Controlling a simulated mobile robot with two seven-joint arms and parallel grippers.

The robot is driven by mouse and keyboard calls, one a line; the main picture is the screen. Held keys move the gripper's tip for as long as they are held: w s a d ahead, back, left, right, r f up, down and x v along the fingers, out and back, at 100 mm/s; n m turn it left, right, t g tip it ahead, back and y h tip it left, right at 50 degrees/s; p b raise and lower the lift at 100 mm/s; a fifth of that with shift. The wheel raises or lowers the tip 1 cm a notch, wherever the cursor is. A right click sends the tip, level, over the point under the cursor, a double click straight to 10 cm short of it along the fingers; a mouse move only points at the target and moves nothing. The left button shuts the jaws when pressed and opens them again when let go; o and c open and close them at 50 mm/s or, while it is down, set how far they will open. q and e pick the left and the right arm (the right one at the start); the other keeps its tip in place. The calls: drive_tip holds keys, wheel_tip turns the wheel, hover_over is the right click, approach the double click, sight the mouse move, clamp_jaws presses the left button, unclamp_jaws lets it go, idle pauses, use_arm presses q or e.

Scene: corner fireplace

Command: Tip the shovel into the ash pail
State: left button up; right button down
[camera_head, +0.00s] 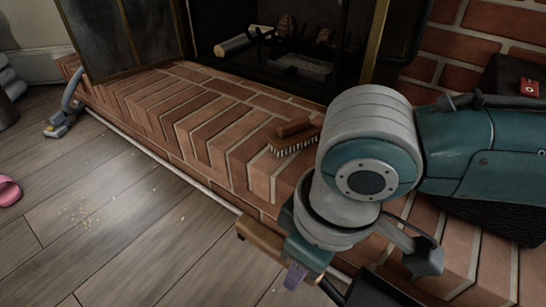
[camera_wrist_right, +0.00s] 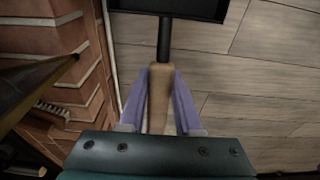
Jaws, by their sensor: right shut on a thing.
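My right gripper (camera_head: 293,275) is low in front of the brick hearth in the head view. In the right wrist view its purple fingers (camera_wrist_right: 160,100) are shut on the shovel's wooden handle (camera_wrist_right: 158,85). The shovel's dark shaft (camera_wrist_right: 164,40) runs up from the handle to a black pan (camera_wrist_right: 185,8), cut off by the top edge. The pan's visible part looks empty. In the head view the wooden handle (camera_head: 262,240) sticks out left of the gripper. I cannot make out the ash pail in either view. My left gripper is not in view.
A brush (camera_head: 295,135) lies on the brick hearth (camera_head: 190,115). Behind it is the open firebox with a log (camera_head: 240,43). A black box-like thing with a red item (camera_head: 529,87) on it stands at right. Crumbs (camera_head: 80,212) lie on the open wooden floor; a pink thing (camera_head: 8,191) is at left.

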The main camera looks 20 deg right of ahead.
drive_tip(key=r, duration=0.1)
drive_tip(key=r+p, duration=0.1)
drive_tip(key=g+h+p, duration=0.1)
drive_tip(key=shift+w+a+r, duration=0.35)
drive_tip(key=shift+w+r, duration=0.05)
drive_tip(key=shift+r+p, duration=0.35)
drive_tip(key=shift+p, duration=0.4)
drive_tip(key=w+d+r+m+p, duration=0.2)
drive_tip(key=r+p, duration=1.3)
drive_tip(key=r, duration=0.6)
drive_tip(key=w+d+r+m+p, duration=0.1)
drive_tip(key=w+r+p, duration=0.2)
drive_tip(key=r+p, duration=1.45)
drive_tip(key=s+d+r+m+p, duration=0.1)
drive_tip(key=s+r+p, duration=0.2)
drive_tip(key=r+p, duration=1.9)
drive_tip(key=s+d+r+m+p, duration=0.2)
drive_tip(key=r+p, duration=2)
drive_tip(key=r, duration=1.3)
drive_tip(key=s+d+r+m+p, duration=0.1)
drive_tip(key=s+r+p, duration=0.3)
drive_tip(key=r+p, duration=1.8)
wheel_tip(320, 180, up, 6)
drive_tip(key=shift+d+r+m, duration=0.15)
drive_tip(key=shift+d+m, duration=0.15)
drive_tip(key=shift+d, duration=0.15)
